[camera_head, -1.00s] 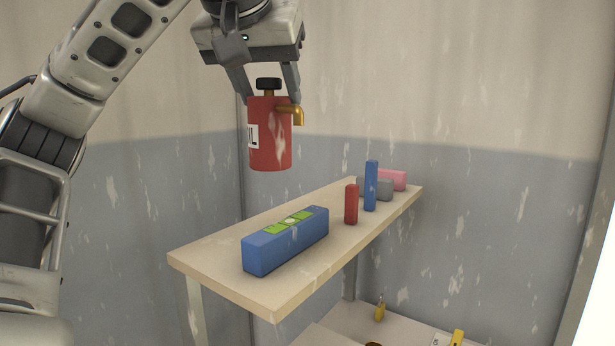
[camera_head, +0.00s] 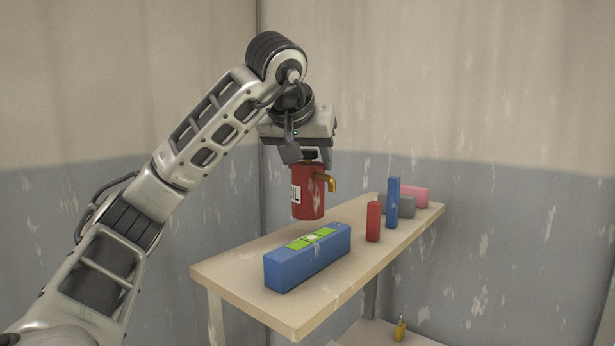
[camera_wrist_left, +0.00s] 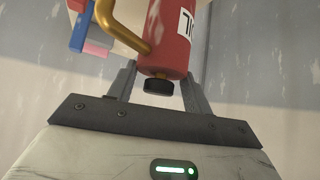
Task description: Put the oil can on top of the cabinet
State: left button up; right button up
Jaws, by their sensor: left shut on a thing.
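The red oil can (camera_head: 308,196) has a brass spout and a white label. It hangs upright from my left gripper (camera_head: 312,158), which is shut on its top end near the black cap. The can is above the pale shelf top (camera_head: 240,271), behind the blue box with green patches (camera_head: 308,258). In the left wrist view the can (camera_wrist_left: 176,45) sits between the fingers (camera_wrist_left: 158,88), with its black cap toward the palm. I cannot tell which surface is the cabinet. My right gripper is not in view.
On the shelf top stand a red block (camera_head: 373,222), a tall blue block (camera_head: 393,203), a grey block (camera_head: 404,206) and a pink block (camera_head: 414,196). A small yellow thing (camera_head: 400,329) is on a lower surface. Walls stand close behind.

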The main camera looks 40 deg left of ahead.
aim_at(308, 177)
pick_arm(q)
jog(key=shift+w+f, duration=0.1)
jog(key=shift+f, duration=1.65)
jog(key=shift+f, duration=0.1)
jog(key=o, duration=1.4)
jog(key=shift+o, duration=0.2)
